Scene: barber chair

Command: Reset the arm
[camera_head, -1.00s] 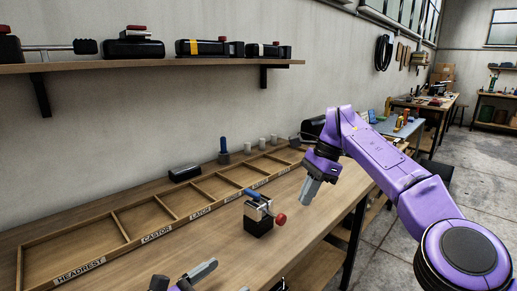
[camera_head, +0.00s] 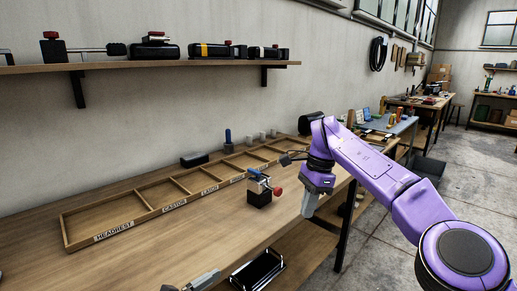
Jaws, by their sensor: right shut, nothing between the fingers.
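My right arm (camera_head: 375,165) is purple and comes in from the right. Its grey right gripper (camera_head: 310,203) points down at the front edge of the wooden workbench (camera_head: 150,245). The right gripper is shut and empty, apart from everything on the bench. A small black and metal device (camera_head: 259,193) with a blue handle and a red knob stands on the bench to its left.
A wooden tray (camera_head: 66,232) with labelled compartments lies along the back of the bench. A shelf (camera_head: 150,66) with several black parts hangs above. A black-framed tray (camera_head: 258,270) sits low at the bottom. Bare bench lies left of the device.

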